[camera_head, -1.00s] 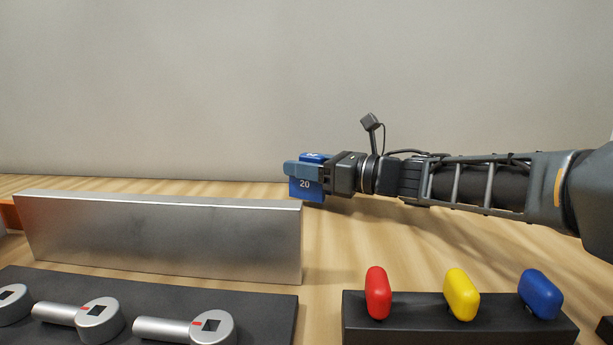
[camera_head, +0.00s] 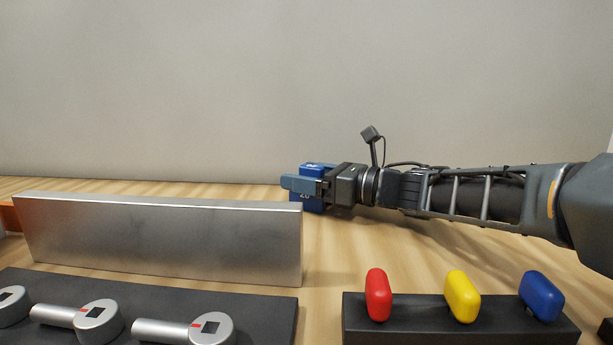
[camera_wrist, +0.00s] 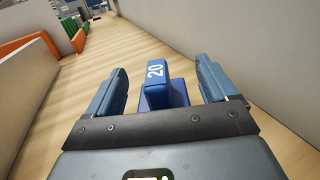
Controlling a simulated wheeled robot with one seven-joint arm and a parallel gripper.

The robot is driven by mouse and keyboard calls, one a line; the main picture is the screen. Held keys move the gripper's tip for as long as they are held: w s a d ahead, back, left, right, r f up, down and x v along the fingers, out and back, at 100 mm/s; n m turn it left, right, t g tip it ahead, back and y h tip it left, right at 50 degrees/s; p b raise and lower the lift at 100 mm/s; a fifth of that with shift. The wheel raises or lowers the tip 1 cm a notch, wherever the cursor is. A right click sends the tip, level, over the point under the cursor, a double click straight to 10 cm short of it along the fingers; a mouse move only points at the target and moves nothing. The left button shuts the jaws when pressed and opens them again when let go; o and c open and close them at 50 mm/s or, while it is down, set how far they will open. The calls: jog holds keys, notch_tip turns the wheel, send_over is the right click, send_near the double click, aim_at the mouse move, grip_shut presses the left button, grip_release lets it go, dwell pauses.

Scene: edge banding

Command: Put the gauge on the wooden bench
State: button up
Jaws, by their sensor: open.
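The gauge is a blue block marked "20". In the head view the gauge (camera_head: 312,203) is at the wooden bench (camera_head: 340,250), behind the right end of the metal panel, partly hidden by my gripper (camera_head: 302,184). In the wrist view the gauge (camera_wrist: 157,80) stands between the two fingers of my gripper (camera_wrist: 160,88). A gap shows on each side of it, so the fingers are open and not touching it. Its lower part looks to rest on the bench, though its underside is hidden.
A brushed metal panel (camera_head: 160,238) stands upright at left. In front are a dark tray (camera_head: 260,305) with silver tools (camera_head: 185,330) and a dark block (camera_head: 400,320) with red, yellow and blue knobs. A grey wall (camera_head: 300,80) runs behind.

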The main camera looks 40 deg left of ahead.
jog(key=d, duration=0.4)
jog(key=w+d, duration=0.1)
jog(key=d, duration=0.2)
jog(key=w+d+p, duration=0.1)
jog(key=d, duration=0.3)
jog(key=shift+d, duration=0.35)
